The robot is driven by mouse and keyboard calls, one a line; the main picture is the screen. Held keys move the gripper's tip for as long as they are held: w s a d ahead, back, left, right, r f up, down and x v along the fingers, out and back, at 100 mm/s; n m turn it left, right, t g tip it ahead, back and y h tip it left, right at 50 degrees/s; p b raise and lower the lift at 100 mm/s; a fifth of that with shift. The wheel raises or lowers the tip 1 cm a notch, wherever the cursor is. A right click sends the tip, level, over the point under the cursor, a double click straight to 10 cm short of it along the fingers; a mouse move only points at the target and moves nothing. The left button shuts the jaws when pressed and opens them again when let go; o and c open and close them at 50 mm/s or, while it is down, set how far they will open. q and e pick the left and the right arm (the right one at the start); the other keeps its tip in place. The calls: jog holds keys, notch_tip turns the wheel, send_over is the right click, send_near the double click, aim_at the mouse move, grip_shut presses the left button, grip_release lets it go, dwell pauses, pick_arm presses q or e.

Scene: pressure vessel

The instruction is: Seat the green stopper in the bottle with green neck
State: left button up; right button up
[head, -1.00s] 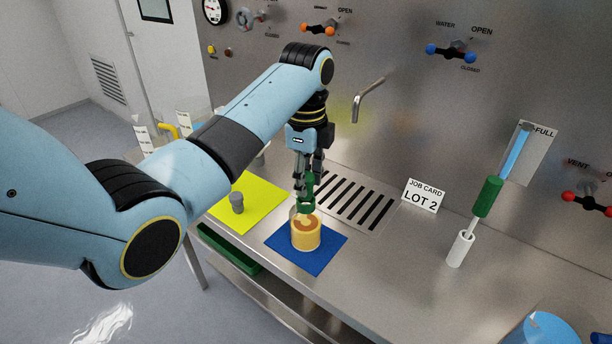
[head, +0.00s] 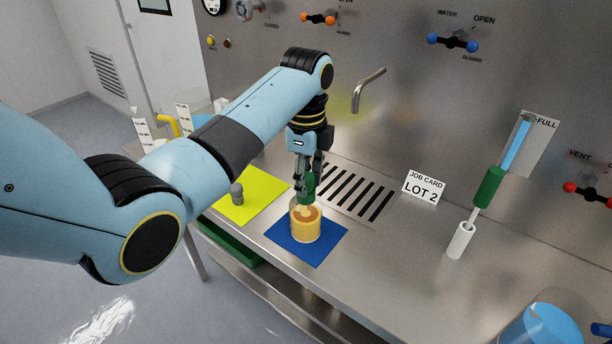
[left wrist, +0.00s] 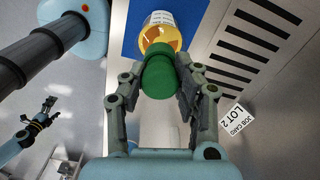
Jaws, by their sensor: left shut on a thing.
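The green stopper (head: 307,188) is between the fingers of my left gripper (head: 306,180), which is shut on it. It is also large in the left wrist view (left wrist: 160,75). Directly below it a clear bottle with amber contents (head: 306,227) stands on a blue mat (head: 330,246); its body shows beyond the stopper in the left wrist view (left wrist: 160,36). The stopper and fingers cover the bottle's neck. I cannot tell whether the stopper is in the mouth or only over it. My right gripper (left wrist: 40,117) shows small in the left wrist view, its fingers unclear.
A grey stopper-like piece (head: 236,191) is on a yellow mat (head: 260,190). A slotted drain (head: 352,190), a spout (head: 368,85) and a job card (head: 424,188) are behind. A white holder with a green-and-blue rod (head: 461,240) stands right. The bench between is clear.

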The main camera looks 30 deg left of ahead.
pick_arm(q)
jog(key=shift+f, duration=0.15)
jog(key=o, duration=1.1)
notch_tip(320, 180, up, 8)
jog(key=shift+f, duration=0.25)
jog(key=shift+f, duration=0.1)
